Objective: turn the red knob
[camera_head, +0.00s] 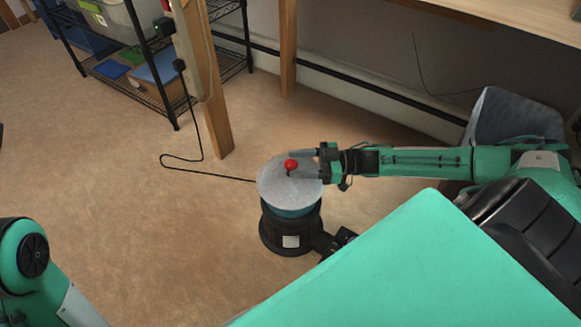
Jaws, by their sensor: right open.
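The red knob (291,164) is a small round ball on top of a pale grey disc (287,190), which caps a short dark round stand with a teal band. My right gripper (296,164) comes in from the right, level over the disc. Its fingers are open, one on the far side and one on the near side of the knob, with the knob between the tips. I cannot tell whether a finger touches it. My left arm shows only in part at the lower left; its gripper is out of view.
A black wire shelf (150,105) with bins stands at the upper left, beside a wooden post (205,90). A black cable (205,170) lies on the floor left of the stand. A grey bin (515,118) is at the right. The brown floor at left is clear.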

